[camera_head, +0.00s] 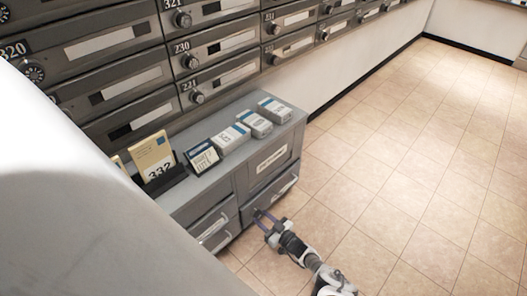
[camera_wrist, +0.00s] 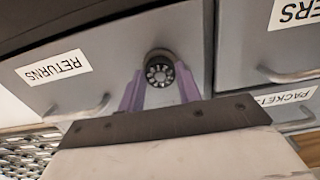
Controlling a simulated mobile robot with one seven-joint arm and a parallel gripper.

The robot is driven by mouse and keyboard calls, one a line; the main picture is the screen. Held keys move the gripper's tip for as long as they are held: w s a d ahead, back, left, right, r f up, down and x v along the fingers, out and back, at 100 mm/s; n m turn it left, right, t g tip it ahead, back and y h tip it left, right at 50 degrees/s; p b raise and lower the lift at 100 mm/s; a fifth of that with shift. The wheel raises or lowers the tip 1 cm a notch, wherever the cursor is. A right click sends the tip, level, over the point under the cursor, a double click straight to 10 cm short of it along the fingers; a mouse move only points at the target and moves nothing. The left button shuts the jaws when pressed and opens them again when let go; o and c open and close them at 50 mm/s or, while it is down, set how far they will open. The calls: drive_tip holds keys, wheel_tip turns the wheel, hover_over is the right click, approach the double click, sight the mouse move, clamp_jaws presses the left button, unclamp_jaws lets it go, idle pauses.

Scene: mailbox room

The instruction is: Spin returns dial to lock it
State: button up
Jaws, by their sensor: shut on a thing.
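The returns dial (camera_wrist: 160,73) is a round dark knob with a pale marked face on a grey drawer front (camera_wrist: 115,65). The white RETURNS label (camera_wrist: 53,67) is on the same front, left of the dial in the wrist view. My gripper (camera_wrist: 159,82) has its two purple fingers on either side of the dial, shut on it. In the head view my gripper (camera_head: 264,219) is at the lower front of the grey cabinet (camera_head: 262,125). The dial cannot be made out there.
A drawer handle (camera_wrist: 92,108) is left of the fingers. Other labelled compartments are at right in the wrist view. White-and-blue boxes (camera_head: 255,124) and a card numbered 332 (camera_head: 155,158) stand on the cabinet. Mailboxes (camera_head: 115,70) line the wall. The tiled floor (camera_head: 400,150) at right is clear.

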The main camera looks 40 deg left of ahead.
drive_tip(key=m, duration=2.6)
drive_tip(key=shift+r+b, duration=0.15)
drive_tip(key=shift+b, duration=0.2)
drive_tip(key=m+b, duration=0.1)
drive_tip(key=m, duration=0.3)
drive_tip(key=shift+m, duration=0.4)
drive_tip(key=shift+m+b, duration=0.65)
drive_tip(key=shift+m, duration=0.95)
drive_tip(key=shift+m, duration=0.3)
drive_tip(key=o, duration=1)
drive_tip(key=s+d+p, duration=0.1)
drive_tip(key=d+p, duration=0.1)
drive_tip(key=d, duration=1.1)
drive_tip(key=shift+d+p, duration=0.35)
drive_tip(key=shift+d, duration=0.05)
